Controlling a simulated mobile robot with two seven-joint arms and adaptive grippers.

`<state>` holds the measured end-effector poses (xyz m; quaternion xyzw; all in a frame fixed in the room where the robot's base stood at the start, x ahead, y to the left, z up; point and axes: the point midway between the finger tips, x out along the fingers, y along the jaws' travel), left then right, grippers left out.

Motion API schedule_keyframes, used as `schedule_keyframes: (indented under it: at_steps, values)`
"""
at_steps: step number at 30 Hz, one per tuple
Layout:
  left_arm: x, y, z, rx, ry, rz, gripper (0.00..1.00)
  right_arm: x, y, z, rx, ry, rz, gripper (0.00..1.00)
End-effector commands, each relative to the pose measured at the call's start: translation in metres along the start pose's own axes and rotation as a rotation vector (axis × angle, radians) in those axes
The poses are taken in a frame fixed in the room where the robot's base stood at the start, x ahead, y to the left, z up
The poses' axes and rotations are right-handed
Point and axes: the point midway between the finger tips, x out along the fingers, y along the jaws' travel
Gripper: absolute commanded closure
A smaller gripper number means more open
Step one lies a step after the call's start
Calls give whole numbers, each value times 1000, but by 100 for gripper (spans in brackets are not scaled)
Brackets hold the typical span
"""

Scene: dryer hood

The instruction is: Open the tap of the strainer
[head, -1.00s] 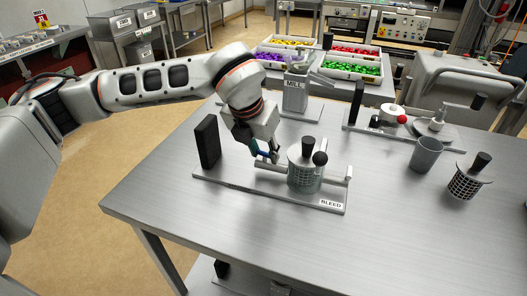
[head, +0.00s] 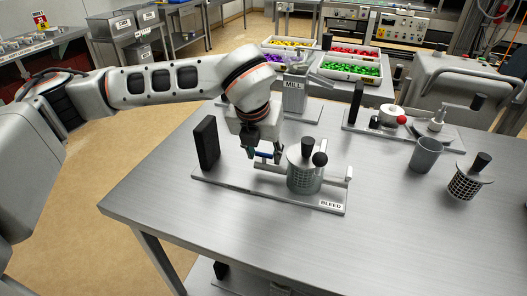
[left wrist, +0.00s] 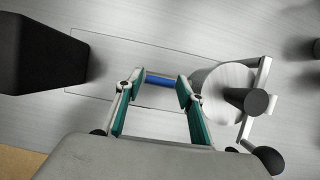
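The strainer (head: 304,176) is a grey cylinder with black knobs, on a plate labelled BLEED. A pipe runs out of its left side, and the tap's blue handle (head: 264,155) sits over that pipe. The handle also shows in the left wrist view (left wrist: 160,80), lying crosswise between my fingertips. My left gripper (head: 258,150) points down over the tap, left of the strainer. Its teal-padded fingers (left wrist: 160,86) stand apart at either end of the handle; I cannot tell whether they touch it. My right gripper is not in view.
A black upright block (head: 206,143) stands at the plate's left end. A MILL unit (head: 295,97) is behind. A grey cup (head: 426,155) and a mesh basket (head: 468,181) stand on the right. The table's front is clear.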

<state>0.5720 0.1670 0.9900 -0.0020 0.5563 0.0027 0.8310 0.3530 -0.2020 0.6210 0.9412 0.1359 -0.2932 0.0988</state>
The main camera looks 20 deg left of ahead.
Motion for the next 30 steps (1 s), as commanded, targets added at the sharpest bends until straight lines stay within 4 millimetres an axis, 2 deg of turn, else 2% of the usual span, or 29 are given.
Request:
schedule_keyframes:
  at_steps: [10,14,30]
  values:
    - [-1,0,1,1,-2,0,53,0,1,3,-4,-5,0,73]
    - [-8,0,2,1,-4,-1,53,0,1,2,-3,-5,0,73]
    - [-105,0,1,1,-3,0,53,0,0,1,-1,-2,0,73]
